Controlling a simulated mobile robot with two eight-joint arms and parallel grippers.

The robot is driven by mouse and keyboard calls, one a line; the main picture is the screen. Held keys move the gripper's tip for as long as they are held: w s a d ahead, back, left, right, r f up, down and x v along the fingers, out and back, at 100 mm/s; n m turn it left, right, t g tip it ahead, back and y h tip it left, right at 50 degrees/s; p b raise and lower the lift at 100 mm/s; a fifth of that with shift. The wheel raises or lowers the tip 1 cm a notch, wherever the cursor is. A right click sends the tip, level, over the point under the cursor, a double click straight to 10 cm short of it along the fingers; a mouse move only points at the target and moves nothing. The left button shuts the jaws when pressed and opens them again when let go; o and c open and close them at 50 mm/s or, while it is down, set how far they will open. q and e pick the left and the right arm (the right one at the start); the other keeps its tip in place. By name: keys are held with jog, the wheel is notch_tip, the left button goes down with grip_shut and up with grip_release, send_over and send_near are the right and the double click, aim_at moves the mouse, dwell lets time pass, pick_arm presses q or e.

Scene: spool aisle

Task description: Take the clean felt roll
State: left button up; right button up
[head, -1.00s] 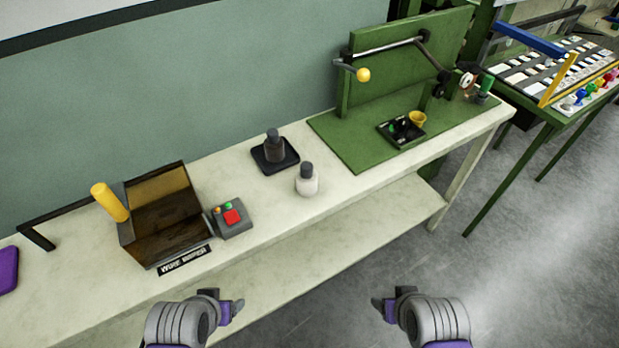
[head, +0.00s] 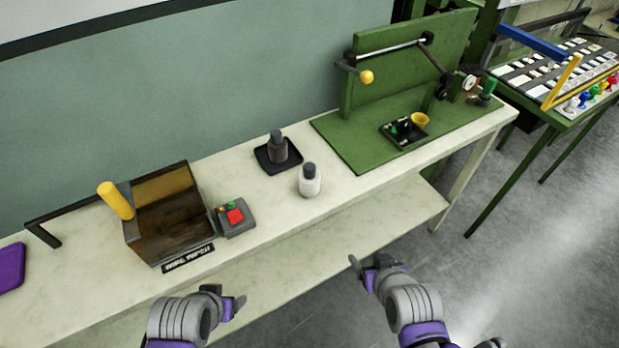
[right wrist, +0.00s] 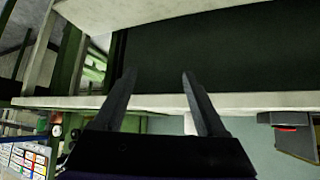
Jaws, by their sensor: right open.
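A white roll with a dark top (head: 309,182) stands upright on the pale bench, near its front edge; it looks like the clean felt roll. A dark grey roll (head: 277,148) stands behind it on a small black tray (head: 264,166). My right gripper (head: 367,268) is open and empty in front of the bench, below and to the right of the white roll, apart from it. In the right wrist view its fingers (right wrist: 158,80) are spread, with no roll between them. My left gripper (head: 226,300) is low in front of the bench; its finger gap is unclear.
A wooden box with a yellow handle (head: 163,225) and a red-button control box (head: 236,217) stand to the left. A green fixture (head: 365,135) with a crank fills the bench's right. A lower shelf (head: 350,222) juts out below. The floor at right is clear.

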jog(key=w+a+r+n+t+y, duration=0.1)
jog(key=w+a+r+t+y, duration=0.1)
jog(key=w+a+r+t, duration=0.25)
jog(key=n+t+y+p, duration=0.1)
jog(key=t+y+p, duration=0.1)
jog(key=t, duration=0.2)
send_near(311, 176)
jog(key=w, duration=0.1)
jog(key=p+x, duration=0.1)
jog(key=x, duration=0.9)
jog(key=shift+w+a, duration=0.2)
jog(key=shift+w, duration=0.15)
jog(key=shift+r, duration=0.1)
grip_shut()
